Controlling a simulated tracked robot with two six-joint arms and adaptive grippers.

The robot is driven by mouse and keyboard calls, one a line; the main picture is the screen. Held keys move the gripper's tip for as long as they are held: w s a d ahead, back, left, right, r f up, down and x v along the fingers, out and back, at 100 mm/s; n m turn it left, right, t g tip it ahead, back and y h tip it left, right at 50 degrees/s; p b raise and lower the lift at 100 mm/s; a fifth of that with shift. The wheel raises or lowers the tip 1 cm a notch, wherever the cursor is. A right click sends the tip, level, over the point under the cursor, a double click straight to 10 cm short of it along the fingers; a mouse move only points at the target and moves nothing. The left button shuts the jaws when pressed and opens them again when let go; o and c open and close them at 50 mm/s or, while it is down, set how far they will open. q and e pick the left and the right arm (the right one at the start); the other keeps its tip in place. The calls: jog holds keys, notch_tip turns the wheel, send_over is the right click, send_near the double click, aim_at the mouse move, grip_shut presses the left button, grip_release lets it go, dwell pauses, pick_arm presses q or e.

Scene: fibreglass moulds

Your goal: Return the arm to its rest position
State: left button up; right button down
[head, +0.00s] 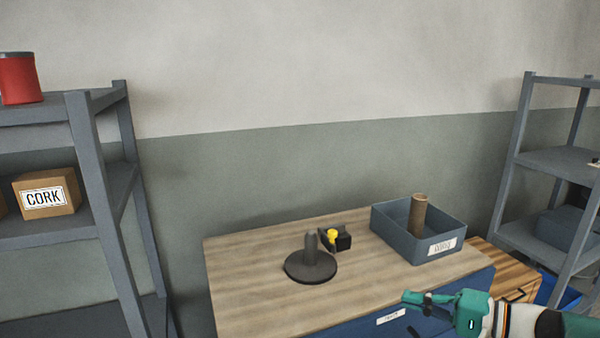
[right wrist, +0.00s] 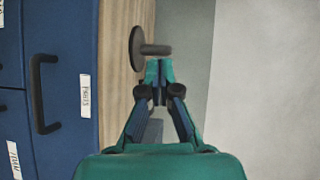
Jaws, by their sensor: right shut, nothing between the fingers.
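My right gripper (head: 416,299) is at the lower right of the head view, in front of the workbench's front edge. It also shows in the right wrist view (right wrist: 159,66), where its teal fingertips are together with nothing between them. The right arm comes in from the right edge of the head view. My left gripper is in neither view.
A wooden-topped bench (head: 240,290) with blue drawers (head: 430,322) holds a dark disc with an upright post (head: 311,265), a small black holder with a yellow part (head: 336,239), and a grey-blue bin (head: 395,237) with a brown cylinder (head: 418,215). Shelves (head: 85,150) stand left and right (head: 515,150).

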jog(key=s+a+f+g+h+p, duration=0.1)
jog(key=s+a+f+g+h, duration=0.15)
jog(key=f, duration=0.85)
jog(key=s+a+f+g+h, duration=0.2)
jog(key=s+f+g, duration=0.15)
jog(key=f, duration=0.75)
jog(key=s+a+f+n+g+h+p, duration=0.1)
jog(key=s+a+f+n+h, duration=0.1)
jog(key=s+f, duration=0.6)
jog(key=s+a+f+n+g+h+p, duration=0.1)
jog(key=s+a+f+n+h, duration=0.1)
jog(key=s+f, duration=0.6)
jog(key=s+a+h, duration=0.1)
jog(key=s, duration=0.2)
jog(key=shift+s+f+n, duration=0.15)
jog(key=shift+f+n, duration=0.15)
jog(key=shift+f, duration=0.05)
jog(key=shift+d, duration=0.1)
